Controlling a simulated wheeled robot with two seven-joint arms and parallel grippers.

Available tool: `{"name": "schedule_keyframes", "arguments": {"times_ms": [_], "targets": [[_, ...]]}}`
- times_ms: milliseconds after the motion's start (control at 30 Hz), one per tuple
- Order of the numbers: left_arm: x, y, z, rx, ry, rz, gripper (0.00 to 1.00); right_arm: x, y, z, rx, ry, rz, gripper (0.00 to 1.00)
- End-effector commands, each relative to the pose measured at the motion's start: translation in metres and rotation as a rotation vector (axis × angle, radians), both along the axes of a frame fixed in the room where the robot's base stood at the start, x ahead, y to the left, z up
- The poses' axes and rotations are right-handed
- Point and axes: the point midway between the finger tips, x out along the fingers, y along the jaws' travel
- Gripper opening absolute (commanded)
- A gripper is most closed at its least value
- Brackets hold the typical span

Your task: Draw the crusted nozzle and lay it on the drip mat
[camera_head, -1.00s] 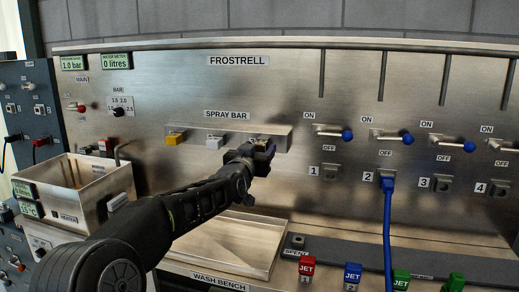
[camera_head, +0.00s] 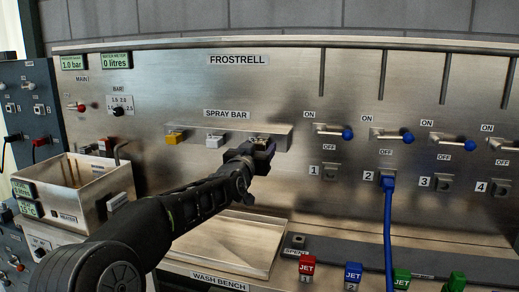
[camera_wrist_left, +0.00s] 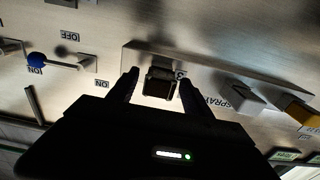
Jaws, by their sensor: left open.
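The spray bar (camera_head: 200,129) carries a yellow nozzle (camera_head: 175,137), a white nozzle (camera_head: 214,141) and a dark nozzle at its right end. My left gripper (camera_head: 264,150) is at that right end and mostly hides the dark nozzle in the head view. In the left wrist view, the dark nozzle (camera_wrist_left: 159,84) sits between the two open fingers of the gripper, with a visible gap beside it. I cannot tell whether it is crusted. The white nozzle (camera_wrist_left: 243,97) and yellow nozzle (camera_wrist_left: 301,112) are farther right there. I cannot pick out the drip mat for certain. My right gripper is out of view.
A pale shallow tray (camera_head: 268,262) lies on the wash bench below the bar. Red (camera_head: 307,268) and blue (camera_head: 353,275) jet blocks stand at a dark strip to its right. A blue hose (camera_head: 388,235) hangs from port 2. A heater box (camera_head: 115,182) stands left.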

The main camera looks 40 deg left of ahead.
Motion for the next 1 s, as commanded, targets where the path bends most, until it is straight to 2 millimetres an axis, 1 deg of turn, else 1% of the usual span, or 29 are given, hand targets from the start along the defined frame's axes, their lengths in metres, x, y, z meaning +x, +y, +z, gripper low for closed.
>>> {"name": "schedule_keyframes", "arguments": {"times_ms": [167, 200, 900, 1000], "targets": [[-0.0001, 0.0001, 0.0004, 0.0, 0.0, 0.0, 0.58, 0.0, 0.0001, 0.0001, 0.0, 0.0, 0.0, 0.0], [-0.0001, 0.0001, 0.0004, 0.0, 0.0, 0.0, 0.57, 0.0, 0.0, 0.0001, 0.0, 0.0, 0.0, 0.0], [0.0, 0.0, 0.0001, 0.0, 0.0, 0.0, 0.0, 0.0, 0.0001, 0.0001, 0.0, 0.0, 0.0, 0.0], [0.0, 0.0, 0.0, 0.0, 0.0, 0.0, 0.0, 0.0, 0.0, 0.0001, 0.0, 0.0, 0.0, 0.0]]}}
